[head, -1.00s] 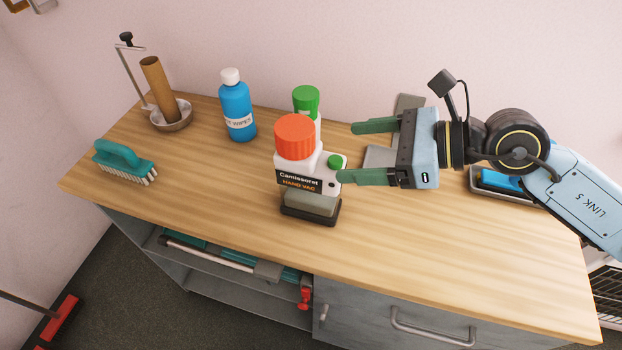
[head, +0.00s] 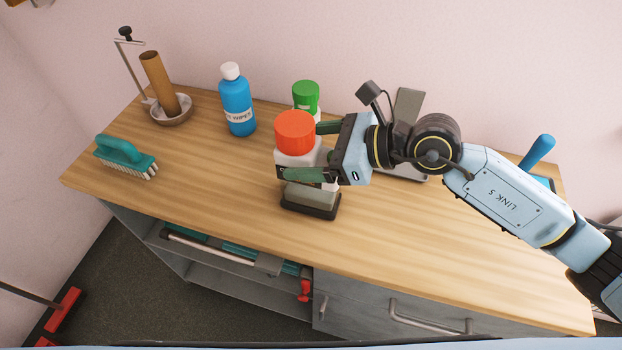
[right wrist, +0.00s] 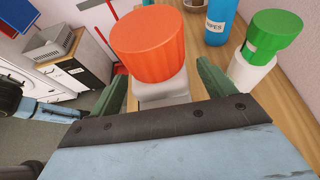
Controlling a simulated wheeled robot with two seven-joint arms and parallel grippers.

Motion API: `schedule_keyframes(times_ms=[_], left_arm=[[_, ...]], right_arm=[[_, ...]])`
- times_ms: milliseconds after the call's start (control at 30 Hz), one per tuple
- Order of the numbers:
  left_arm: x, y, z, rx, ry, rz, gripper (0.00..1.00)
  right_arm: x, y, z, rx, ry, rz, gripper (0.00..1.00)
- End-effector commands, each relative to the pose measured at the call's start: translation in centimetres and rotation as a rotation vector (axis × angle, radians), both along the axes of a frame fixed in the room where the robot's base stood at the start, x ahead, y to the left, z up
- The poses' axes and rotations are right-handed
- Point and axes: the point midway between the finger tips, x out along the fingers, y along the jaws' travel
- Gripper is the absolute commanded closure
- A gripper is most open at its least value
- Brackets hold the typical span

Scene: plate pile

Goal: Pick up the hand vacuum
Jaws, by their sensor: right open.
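The hand vacuum has an orange cap (head: 295,132) and a white body. It stands upright on a grey block with a dark base (head: 311,203) near the middle of the worktop. My right gripper (head: 305,150) is open and comes in from the right, with its green fingers on either side of the white body. The near finger covers the label. In the right wrist view, the vacuum's orange cap (right wrist: 150,45) and white body stand between the open fingers (right wrist: 165,85). I cannot tell whether the fingers touch it. My left gripper is not in view.
A white bottle with a green cap (head: 306,95) stands close behind the vacuum. A blue wipes bottle (head: 237,105), a teal brush (head: 122,153) and a cardboard roll on a holder (head: 158,82) are to the left. The front worktop is clear.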

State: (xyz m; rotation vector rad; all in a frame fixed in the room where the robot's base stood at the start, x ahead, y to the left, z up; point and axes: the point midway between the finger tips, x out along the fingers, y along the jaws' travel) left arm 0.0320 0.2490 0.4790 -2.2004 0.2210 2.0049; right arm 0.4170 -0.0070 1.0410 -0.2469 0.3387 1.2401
Motion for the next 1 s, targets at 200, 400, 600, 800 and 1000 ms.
schedule_keyframes(times_ms=[200,400,600,800,1000], left_arm=[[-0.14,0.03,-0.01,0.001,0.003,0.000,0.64],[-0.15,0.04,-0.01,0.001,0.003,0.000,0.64],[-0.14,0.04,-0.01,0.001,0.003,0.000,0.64],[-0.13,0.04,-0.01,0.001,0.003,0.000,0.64],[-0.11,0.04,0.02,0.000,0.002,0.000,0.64]], right_arm=[[-0.01,-0.04,0.02,0.000,0.000,0.000,0.44],[-0.02,-0.05,0.01,0.000,0.001,0.000,0.71],[-0.02,-0.06,0.00,0.000,0.001,0.000,0.97],[0.04,0.00,0.31,0.006,-0.004,0.000,1.00],[0.07,-0.01,0.55,0.006,-0.006,-0.001,1.00]])
